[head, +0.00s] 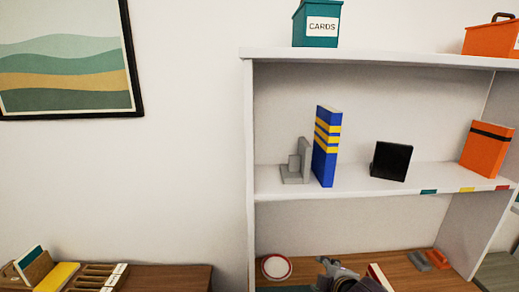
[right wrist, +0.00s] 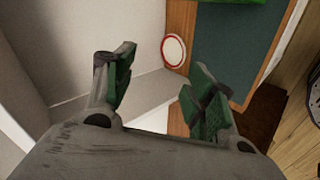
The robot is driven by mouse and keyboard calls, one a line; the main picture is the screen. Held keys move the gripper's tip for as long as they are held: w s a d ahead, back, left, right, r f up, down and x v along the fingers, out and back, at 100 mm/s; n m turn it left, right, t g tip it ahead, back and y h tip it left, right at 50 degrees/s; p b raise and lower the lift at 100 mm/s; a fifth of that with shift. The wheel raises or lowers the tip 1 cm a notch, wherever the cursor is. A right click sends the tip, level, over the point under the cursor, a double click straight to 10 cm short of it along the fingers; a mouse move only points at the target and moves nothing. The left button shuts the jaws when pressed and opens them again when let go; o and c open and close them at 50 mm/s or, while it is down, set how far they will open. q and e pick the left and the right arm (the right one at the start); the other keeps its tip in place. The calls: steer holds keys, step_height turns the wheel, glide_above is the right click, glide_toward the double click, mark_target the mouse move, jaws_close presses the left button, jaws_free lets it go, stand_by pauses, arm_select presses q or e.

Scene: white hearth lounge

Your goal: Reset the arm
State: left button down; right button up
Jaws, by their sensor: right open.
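My right gripper (head: 334,268) shows at the bottom edge of the head view, in front of the lower part of the shelf unit, and most of its arm is out of frame. In the right wrist view its two grey and green fingers (right wrist: 164,60) are spread apart with nothing held between them. A round white thing with a red rim (right wrist: 174,51) lies beyond the fingers, apart from them; it also shows in the head view (head: 276,268). My left gripper is in neither view.
The white shelf unit (head: 249,130) holds a grey bookend (head: 300,165), blue and yellow books (head: 326,147), a black block (head: 391,160) and an orange binder (head: 486,148). A teal CARDS box (head: 317,22) and an orange box (head: 492,38) stand on top. A wooden surface (head: 170,277) is lower left.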

steer(key=s+d+f+m+g, duration=0.4)
steer(key=s+f+m+g, duration=0.2)
steer(key=s+f+m, duration=0.9)
steer(key=s+f+n+g+b, duration=0.1)
steer(key=s+f, duration=0.2)
steer(key=f, duration=1.5)
steer(key=s+f+n+g+b, duration=0.1)
steer(key=s+f, duration=0.2)
steer(key=f, duration=1.5)
steer(key=s+d+f+b, duration=0.1)
steer(key=s+d+f, duration=0.1)
steer(key=s+f, duration=0.8)
steer(key=s+d+f+g+b, duration=0.1)
steer(key=s+d+f, duration=0.1)
steer(key=s+f, duration=0.9)
steer(key=shift+s+d+f+h, duration=0.2)
steer(key=shift+s+d+h, duration=0.05)
steer(key=shift+s+h, duration=0.05)
